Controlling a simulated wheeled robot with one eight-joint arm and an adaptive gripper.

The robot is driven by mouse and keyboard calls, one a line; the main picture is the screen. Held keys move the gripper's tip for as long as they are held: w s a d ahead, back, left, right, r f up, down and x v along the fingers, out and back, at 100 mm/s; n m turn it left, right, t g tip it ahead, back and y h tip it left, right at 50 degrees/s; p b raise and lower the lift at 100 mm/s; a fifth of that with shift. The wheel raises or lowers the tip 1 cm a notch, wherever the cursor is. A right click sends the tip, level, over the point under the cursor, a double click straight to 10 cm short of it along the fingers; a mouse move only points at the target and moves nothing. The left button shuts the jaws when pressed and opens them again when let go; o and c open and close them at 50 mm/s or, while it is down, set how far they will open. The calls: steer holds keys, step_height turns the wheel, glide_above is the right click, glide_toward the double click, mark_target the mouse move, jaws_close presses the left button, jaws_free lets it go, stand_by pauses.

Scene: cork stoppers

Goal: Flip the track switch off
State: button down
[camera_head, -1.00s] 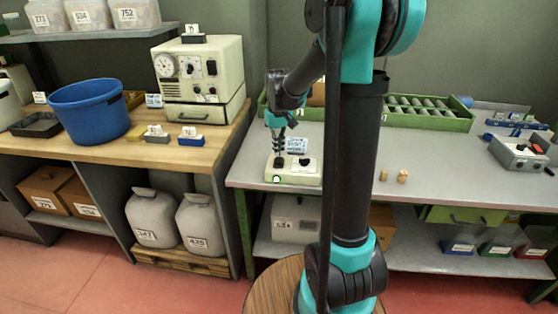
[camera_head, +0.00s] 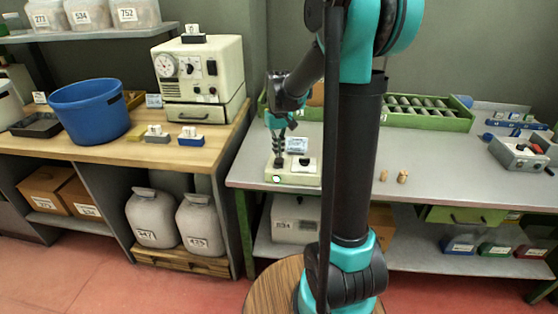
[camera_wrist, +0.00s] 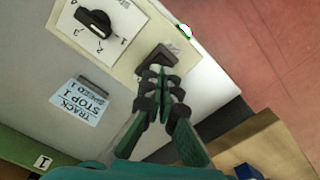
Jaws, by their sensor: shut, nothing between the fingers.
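The cream track control box (camera_head: 313,179) sits near the front left edge of the grey bench. It also shows in the wrist view (camera_wrist: 128,62). It carries a black dial (camera_wrist: 97,22) with numbers, a dark rocker switch (camera_wrist: 148,62) and a round white lamp (camera_wrist: 184,31). A "TRACK STOP 1" card (camera_wrist: 80,100) stands behind the box. My gripper (camera_wrist: 163,74) is shut and empty, its fingertips right at the switch and covering part of it. In the head view my gripper (camera_head: 278,155) points down over the box's left half. I cannot tell whether the tips touch the switch.
Two loose corks (camera_head: 402,176) stand right of my arm. The wooden bench with a blue tub (camera_head: 92,112) is to the left.

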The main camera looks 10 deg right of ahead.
mark_target(278, 161)
steer(key=shift+f, duration=1.2)
stand_by(0.6)
steer(key=shift+r, duration=3.5)
steer(key=s+d+f+m+t, duration=0.1)
steer(key=s+f, duration=0.4)
steer(key=s, duration=0.6)
steer(key=s+d+f+m+t, duration=0.1)
steer(key=s+d+f+t, duration=0.2)
steer(key=s+f, duration=0.3)
steer(key=s, duration=0.5)
steer(key=shift+f, duration=0.2)
